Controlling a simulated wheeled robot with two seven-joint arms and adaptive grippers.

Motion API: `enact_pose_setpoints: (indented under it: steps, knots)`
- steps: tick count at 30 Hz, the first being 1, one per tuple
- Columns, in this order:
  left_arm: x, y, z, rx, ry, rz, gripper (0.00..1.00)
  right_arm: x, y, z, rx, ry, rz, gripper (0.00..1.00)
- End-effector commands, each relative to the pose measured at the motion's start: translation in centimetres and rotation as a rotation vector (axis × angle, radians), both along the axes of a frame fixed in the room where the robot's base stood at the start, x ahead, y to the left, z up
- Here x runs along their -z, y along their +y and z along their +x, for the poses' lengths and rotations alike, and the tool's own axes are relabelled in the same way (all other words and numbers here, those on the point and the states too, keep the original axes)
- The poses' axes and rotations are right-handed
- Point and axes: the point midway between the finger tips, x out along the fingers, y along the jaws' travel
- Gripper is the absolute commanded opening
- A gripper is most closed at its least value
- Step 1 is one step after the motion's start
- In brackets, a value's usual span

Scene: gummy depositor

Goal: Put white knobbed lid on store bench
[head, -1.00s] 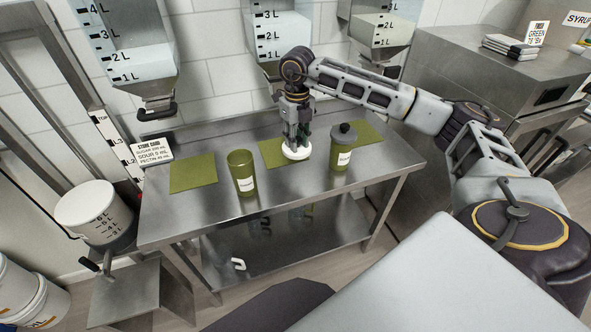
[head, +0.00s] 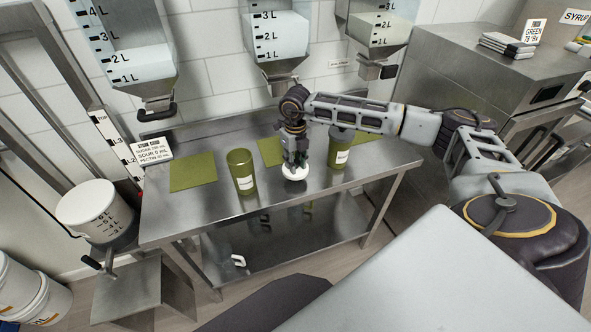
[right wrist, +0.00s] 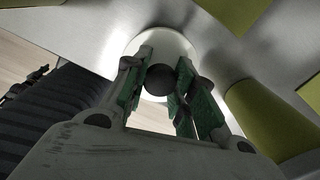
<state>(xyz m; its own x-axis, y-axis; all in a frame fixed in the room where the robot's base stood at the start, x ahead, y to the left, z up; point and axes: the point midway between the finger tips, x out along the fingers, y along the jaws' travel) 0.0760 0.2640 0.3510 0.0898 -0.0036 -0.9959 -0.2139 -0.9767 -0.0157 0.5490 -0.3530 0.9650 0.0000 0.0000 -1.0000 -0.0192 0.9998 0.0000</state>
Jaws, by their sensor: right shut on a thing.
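The white knobbed lid (head: 296,173) is a round white disc low over the steel store bench (head: 215,205), between two green canisters. In the right wrist view the lid (right wrist: 158,38) shows as a pale disc with a dark round knob (right wrist: 160,80) between the fingers. My right gripper (head: 294,162) points down and is shut on the lid's knob; in the wrist view the green-padded fingers (right wrist: 160,88) flank it. I cannot tell whether the lid touches the bench top. My left gripper is not in view.
An open green canister (head: 243,176) stands left of the lid. A green canister with a dark lid (head: 340,152) stands close on the right. Green mats (head: 193,172) lie along the bench, with dispensers (head: 130,60) above. The front bench strip is clear.

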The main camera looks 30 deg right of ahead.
Motion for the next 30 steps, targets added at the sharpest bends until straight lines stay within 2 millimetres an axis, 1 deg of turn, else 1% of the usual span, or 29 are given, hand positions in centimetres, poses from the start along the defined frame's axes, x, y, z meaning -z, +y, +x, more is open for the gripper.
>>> enact_pose_setpoints:
  steps: [5, 12, 16, 30]
  knots:
    - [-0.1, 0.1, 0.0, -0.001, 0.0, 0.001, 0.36, 0.4, 0.0, 0.0, 0.0, 0.001, 0.0, 0.0]
    - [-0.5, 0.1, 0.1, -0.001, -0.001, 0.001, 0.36, 2.8, 0.0, -0.1, 0.0, 0.002, 0.001, 0.0]
    - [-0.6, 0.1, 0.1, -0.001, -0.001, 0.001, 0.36, 3.7, 0.0, 0.0, 0.0, 0.001, 0.0, 0.0]
    - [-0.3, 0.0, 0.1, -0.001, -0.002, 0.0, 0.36, 4.2, 0.0, 0.0, 0.0, 0.0, 0.0, 0.0]
